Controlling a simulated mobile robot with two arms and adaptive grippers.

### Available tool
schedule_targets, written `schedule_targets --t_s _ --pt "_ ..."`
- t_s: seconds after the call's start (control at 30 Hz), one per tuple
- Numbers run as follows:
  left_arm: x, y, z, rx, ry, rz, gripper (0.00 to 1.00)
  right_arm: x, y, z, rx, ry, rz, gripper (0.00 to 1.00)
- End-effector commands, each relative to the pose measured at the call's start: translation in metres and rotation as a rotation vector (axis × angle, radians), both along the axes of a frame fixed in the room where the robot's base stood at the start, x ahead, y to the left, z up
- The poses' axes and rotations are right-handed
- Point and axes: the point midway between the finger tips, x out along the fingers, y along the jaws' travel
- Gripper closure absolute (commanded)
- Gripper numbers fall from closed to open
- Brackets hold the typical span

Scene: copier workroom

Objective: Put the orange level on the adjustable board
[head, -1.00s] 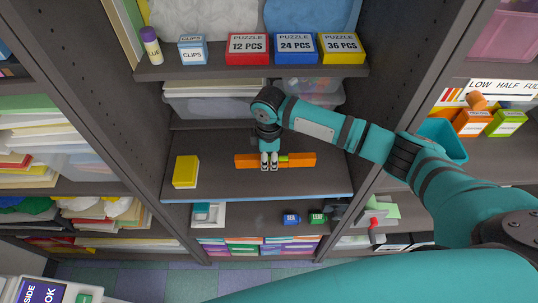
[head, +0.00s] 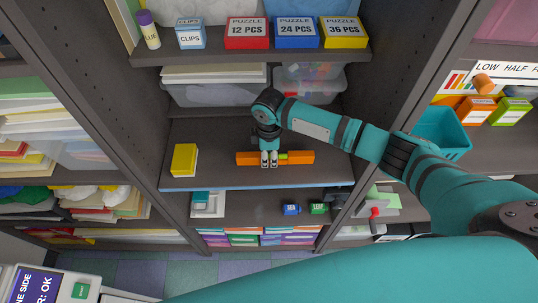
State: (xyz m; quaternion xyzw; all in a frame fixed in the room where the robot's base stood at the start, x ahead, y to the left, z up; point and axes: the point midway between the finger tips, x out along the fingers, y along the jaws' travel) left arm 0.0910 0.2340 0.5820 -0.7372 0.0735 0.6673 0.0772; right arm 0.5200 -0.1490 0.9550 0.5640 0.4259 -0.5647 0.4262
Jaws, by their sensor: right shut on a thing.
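The orange level (head: 299,158) lies lengthwise over the adjustable board (head: 222,172), a dark shelf with a blue front edge. My right gripper (head: 269,163) comes down from above and is shut on the level near its middle, where a small yellow-green vial shows. The fingers hide part of the level. I cannot tell whether its underside touches the board. My left gripper is not in view.
A yellow block (head: 184,160) stands on the board to the left of the level. Side walls bound the bay. The board's front left is bare.

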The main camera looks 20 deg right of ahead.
Motion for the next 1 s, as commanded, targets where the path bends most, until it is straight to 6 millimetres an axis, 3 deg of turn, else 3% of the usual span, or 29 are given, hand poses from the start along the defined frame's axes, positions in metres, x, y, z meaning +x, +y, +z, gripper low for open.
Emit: schedule_targets --t_s 0.27,0.3,0.5,0.7,0.83,1.0 --pt "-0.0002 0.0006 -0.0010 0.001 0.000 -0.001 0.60 0.0001 0.0002 -0.0024 0.001 0.000 0.000 1.00" --pt "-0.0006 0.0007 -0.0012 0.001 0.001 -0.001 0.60 0.0002 0.0003 -0.0027 0.001 0.000 0.000 0.75" --pt "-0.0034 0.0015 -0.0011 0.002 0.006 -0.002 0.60 0.0001 0.0002 -0.0023 0.001 0.000 0.000 0.49" --pt "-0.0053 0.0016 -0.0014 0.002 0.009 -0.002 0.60 -0.0002 0.0001 -0.0027 0.000 0.001 0.000 0.48" --pt "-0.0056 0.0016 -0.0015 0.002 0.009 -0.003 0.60 -0.0002 0.0001 -0.0027 0.000 0.001 0.000 0.34" --pt "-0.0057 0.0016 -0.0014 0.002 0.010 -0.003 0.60 -0.0002 0.0001 -0.0027 0.000 0.000 0.000 0.34"
